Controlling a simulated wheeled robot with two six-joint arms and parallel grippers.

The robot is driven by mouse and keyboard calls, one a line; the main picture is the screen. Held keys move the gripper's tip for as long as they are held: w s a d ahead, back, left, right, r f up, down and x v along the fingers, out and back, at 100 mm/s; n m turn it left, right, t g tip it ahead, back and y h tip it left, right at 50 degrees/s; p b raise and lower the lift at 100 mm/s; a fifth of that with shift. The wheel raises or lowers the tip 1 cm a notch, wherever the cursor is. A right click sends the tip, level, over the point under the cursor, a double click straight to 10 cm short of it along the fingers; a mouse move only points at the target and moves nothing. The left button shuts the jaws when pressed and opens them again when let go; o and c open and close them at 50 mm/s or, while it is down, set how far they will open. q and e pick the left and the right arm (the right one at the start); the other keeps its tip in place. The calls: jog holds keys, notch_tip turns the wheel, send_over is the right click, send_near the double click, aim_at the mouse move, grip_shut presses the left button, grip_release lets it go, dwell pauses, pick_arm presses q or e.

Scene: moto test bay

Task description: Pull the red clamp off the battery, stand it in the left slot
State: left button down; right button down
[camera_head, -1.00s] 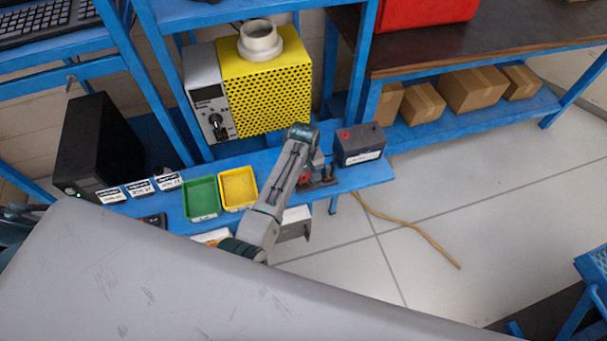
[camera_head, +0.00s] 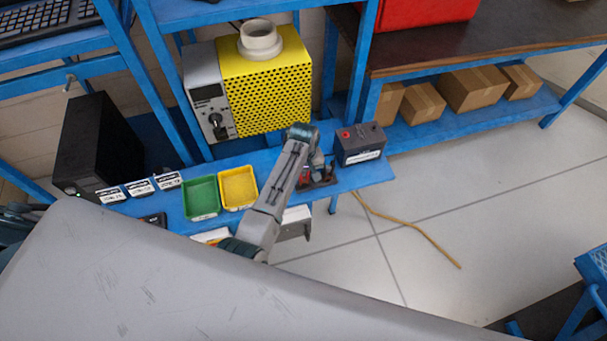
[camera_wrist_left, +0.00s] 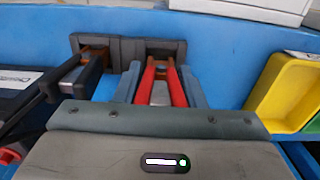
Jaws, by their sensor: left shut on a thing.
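The red clamp (camera_wrist_left: 178,88) shows in the left wrist view between the grey fingers of my left gripper (camera_wrist_left: 159,92), which are shut on it. Its far end is at the right-hand opening of a dark slotted holder (camera_wrist_left: 128,48); how deep it sits I cannot tell. In the head view my left gripper (camera_head: 308,172) is over the holder (camera_head: 325,182), mostly hidden by my arm. The battery (camera_head: 360,145) stands to its right, with a red terminal on top. A black clamp (camera_wrist_left: 70,78) with copper-coloured jaws is at the holder's other opening. My right gripper is out of view.
A green tray (camera_head: 202,211) and a yellow tray (camera_head: 238,205) lie left of my gripper on the blue bench (camera_head: 280,157). A yellow perforated unit (camera_head: 275,95) stands behind. A black computer tower (camera_head: 95,150) is at left.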

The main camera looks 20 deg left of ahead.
pick_arm(q)
jog(key=shift+f, duration=0.45)
jog(key=shift+f+b, duration=0.4)
jog(key=shift+b, duration=0.05)
jog(key=c, duration=0.8)
grip_release()
jog(key=shift+c, duration=0.2)
jog(key=shift+r, duration=0.1)
jog(key=shift+r, duration=0.25)
notch_tip(320, 180, up, 10)
jog(key=b, duration=0.2)
jog(key=shift+f+b, duration=0.25)
jog(key=shift+b, duration=0.15)
jog(key=shift+r, duration=0.35)
